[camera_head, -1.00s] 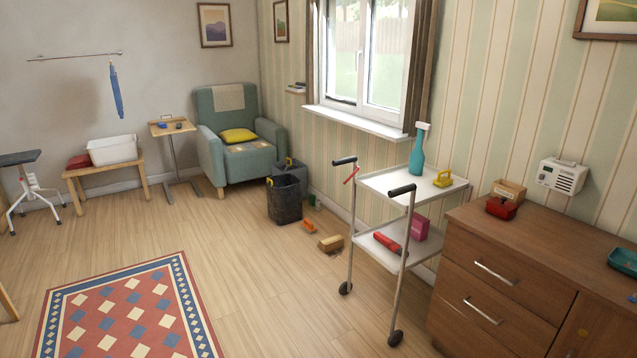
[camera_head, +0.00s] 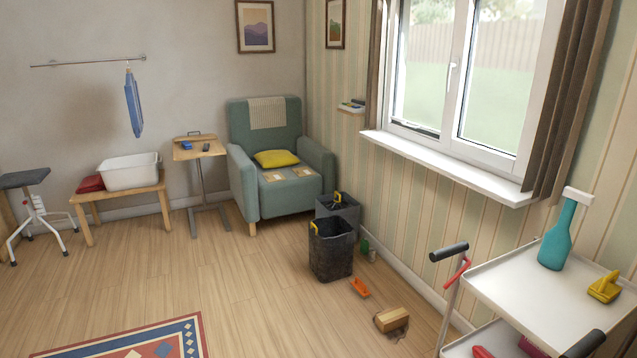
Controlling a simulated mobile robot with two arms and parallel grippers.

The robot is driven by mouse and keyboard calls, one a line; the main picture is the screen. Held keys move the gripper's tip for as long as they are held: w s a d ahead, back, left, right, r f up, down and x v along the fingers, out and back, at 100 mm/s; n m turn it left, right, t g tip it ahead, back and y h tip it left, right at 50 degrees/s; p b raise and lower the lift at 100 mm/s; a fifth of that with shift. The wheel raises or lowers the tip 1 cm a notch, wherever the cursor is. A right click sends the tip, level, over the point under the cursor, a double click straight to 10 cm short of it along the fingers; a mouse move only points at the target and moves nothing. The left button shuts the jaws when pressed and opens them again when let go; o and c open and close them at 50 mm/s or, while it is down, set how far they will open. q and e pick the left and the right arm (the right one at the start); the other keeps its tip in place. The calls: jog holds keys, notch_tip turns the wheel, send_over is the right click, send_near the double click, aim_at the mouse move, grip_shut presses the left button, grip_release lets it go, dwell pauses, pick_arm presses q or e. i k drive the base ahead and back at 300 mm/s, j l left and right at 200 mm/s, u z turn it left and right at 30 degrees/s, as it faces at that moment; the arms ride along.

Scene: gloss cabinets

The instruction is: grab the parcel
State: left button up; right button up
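A small tan box-like thing (camera_head: 391,319) lies on the wooden floor near the lower right, left of the trolley. Dark thin strands show at its lower edge. It may be the parcel, but it is too small to be sure. No other thing in view is clearly a parcel. Neither of my grippers is in view.
The armchair (camera_head: 262,190) is farther back. The floor left of the box is clear, up to the rug (camera_head: 135,345).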

aim_at(388, 320)
jog(key=i, duration=0.75)
jog(key=i+z, duration=0.15)
jog(key=i, duration=0.6)
jog(key=i+j, duration=0.2)
jog(key=i, duration=0.55)
jog(key=l+z, duration=0.05)
